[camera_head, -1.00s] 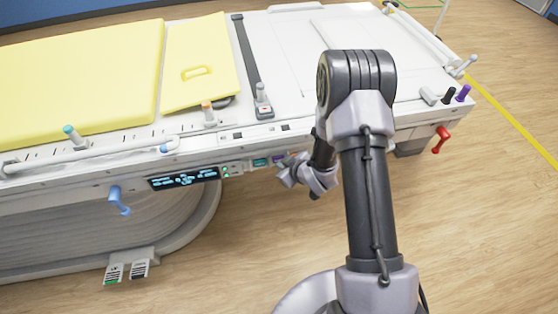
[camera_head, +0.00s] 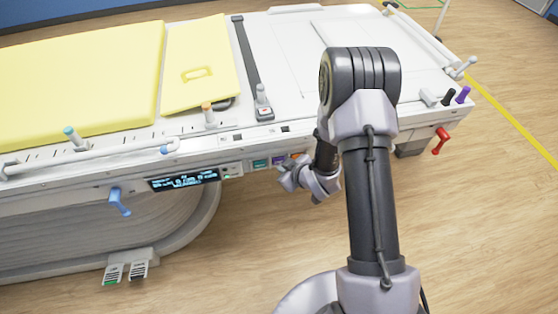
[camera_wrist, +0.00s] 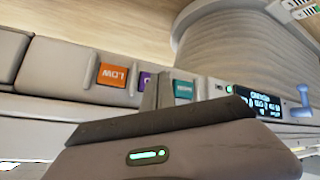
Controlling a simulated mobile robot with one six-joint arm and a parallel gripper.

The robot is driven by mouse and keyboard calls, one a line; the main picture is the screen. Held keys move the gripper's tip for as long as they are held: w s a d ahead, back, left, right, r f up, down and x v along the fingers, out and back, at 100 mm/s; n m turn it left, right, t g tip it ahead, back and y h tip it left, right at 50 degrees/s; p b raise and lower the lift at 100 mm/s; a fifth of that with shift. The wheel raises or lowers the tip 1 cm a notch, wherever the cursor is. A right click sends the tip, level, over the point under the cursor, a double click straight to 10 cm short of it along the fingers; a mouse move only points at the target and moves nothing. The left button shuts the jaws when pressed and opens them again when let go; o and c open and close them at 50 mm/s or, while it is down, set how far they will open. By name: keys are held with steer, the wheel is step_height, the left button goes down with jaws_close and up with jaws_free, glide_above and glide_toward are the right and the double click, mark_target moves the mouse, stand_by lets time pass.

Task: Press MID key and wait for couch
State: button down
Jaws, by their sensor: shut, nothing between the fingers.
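The couch's side panel holds a row of keys. In the wrist view, seen upside down, an orange key (camera_wrist: 112,75) reads LOW, a purple key (camera_wrist: 146,80) sits beside it, and a teal key (camera_wrist: 183,90) follows. The purple key's label is mostly hidden behind my fingers; being between the other two, it looks like the MID key. My gripper (camera_wrist: 158,92) is shut and empty, its tips at the purple key; I cannot tell whether they touch. The head view shows the purple key (camera_head: 278,160) just beyond my gripper (camera_head: 286,181). A lit display (camera_head: 184,180) is left of the keys.
The couch top (camera_head: 320,50) carries yellow pads (camera_head: 80,75). A blue lever (camera_head: 119,201) and a red lever (camera_head: 440,140) stick out from its side. Foot pedals (camera_head: 126,271) lie below left. The wooden floor in front is clear.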

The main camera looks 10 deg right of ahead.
steer(key=shift+s+b, duration=0.85)
steer(key=shift+s, duration=1.65)
steer(key=s+b, duration=0.1)
steer(key=s, duration=0.5)
stand_by(2.6)
